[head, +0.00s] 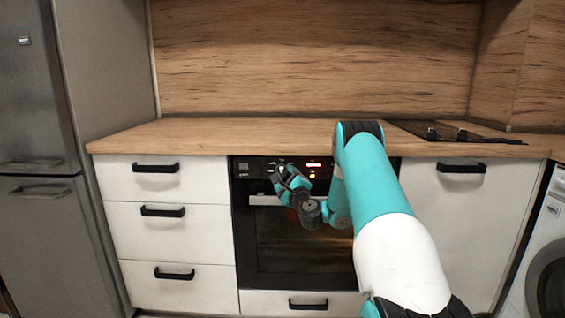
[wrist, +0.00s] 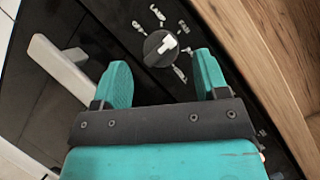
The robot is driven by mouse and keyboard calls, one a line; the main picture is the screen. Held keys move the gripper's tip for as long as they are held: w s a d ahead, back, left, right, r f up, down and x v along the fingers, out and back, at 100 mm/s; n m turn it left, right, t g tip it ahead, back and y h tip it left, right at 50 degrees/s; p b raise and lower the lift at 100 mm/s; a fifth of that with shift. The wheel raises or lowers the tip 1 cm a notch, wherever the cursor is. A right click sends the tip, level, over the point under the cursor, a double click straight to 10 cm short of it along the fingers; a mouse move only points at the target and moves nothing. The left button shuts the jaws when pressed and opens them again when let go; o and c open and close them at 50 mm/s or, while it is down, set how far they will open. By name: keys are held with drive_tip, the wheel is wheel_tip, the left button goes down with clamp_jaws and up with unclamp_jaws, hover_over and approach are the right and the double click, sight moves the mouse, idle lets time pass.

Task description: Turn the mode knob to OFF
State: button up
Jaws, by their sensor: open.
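The mode knob (wrist: 153,57) is a round dark dial with a white grip bar on the oven's black control panel. In the wrist view, its bar points towards the upper right of the picture. My gripper (wrist: 162,59) is open, with one teal finger on each side of the knob in the picture. I see no contact, and the distance to the knob is hard to judge. In the head view, my gripper (head: 281,179) is at the left part of the oven panel and largely hides the knob.
The oven (head: 268,255) has a lit red display (head: 314,164) right of my gripper. Its pale door handle (wrist: 62,72) lies left of the fingers in the wrist view. The wooden worktop (head: 215,136) edge is just above the panel. White drawers (head: 185,236) stand left.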

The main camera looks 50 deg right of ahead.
sight(283, 174)
drive_tip(key=shift+p+x, duration=0.45)
drive_tip(key=shift+x, duration=1.1)
drive_tip(key=c, duration=0.9)
